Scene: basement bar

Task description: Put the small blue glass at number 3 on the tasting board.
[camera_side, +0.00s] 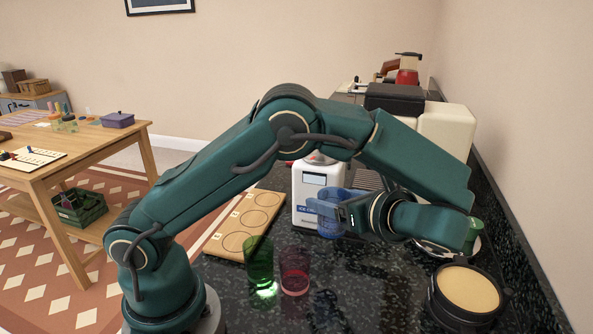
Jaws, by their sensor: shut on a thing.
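The blue glass (328,226) is upright between the jaws of my gripper (340,212), in front of the white ice machine. My gripper is shut on it, and its fingers hide part of the glass. I cannot tell whether its base touches the counter. The wooden tasting board (214,247) lies to the left of the glass, with a row of round marks and small labels along its left side. The labels are too small to read surely. The round marks in view look empty.
A green glass (258,258) and a red glass (295,268) stand close together near the board's front end. The white ice machine (307,205) stands behind the blue glass. A round black tub (468,290) with a pale yellow top is at the right.

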